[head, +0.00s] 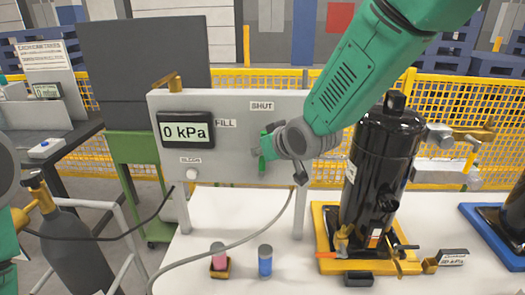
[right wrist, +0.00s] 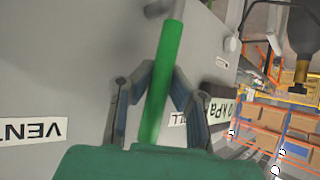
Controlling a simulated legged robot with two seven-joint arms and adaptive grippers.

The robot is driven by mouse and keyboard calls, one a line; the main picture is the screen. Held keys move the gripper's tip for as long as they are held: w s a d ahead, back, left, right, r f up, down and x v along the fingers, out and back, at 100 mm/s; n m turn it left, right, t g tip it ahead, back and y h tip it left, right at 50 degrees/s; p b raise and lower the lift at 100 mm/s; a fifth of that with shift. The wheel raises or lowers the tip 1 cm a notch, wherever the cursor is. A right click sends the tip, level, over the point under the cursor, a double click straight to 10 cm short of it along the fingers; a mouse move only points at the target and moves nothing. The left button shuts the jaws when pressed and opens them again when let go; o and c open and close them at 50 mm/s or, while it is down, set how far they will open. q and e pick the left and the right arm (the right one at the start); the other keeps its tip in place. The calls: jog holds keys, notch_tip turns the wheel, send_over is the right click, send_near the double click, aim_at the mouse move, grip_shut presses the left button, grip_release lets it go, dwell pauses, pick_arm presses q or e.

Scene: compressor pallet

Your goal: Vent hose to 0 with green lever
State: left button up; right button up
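The grey panel (head: 235,112) stands upright on the white bench, with a display (head: 185,131) reading 0 kPa. The green lever (head: 264,152) is on its front, below the SHUT label (head: 262,106). My right gripper (right wrist: 163,78) has its two fingers closed in on either side of the green lever, which also shows in the right wrist view (right wrist: 156,110). The VENT label (right wrist: 32,130) shows upside down in that view and is hidden behind my arm in the head view. A grey hose (head: 235,243) runs from below the panel across the bench. My left gripper is out of view.
A black compressor (head: 380,165) stands on a yellow tray (head: 325,245) right of the panel. Pink (head: 218,256) and blue (head: 265,261) small cylinders stand on the bench front. A grey gas bottle (head: 82,245) is at left, with a dark hose to the panel.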

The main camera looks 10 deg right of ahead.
jog(key=o, duration=0.5)
jog(key=shift+s+a+f, duration=0.2)
jog(key=shift+s+f, duration=0.1)
jog(key=shift+f, duration=0.15)
jog(key=shift+a+r, duration=0.15)
jog(key=shift+r, duration=0.15)
jog(key=v, duration=1.1)
jog(key=shift+s+r, duration=0.2)
jog(key=shift+s, duration=0.15)
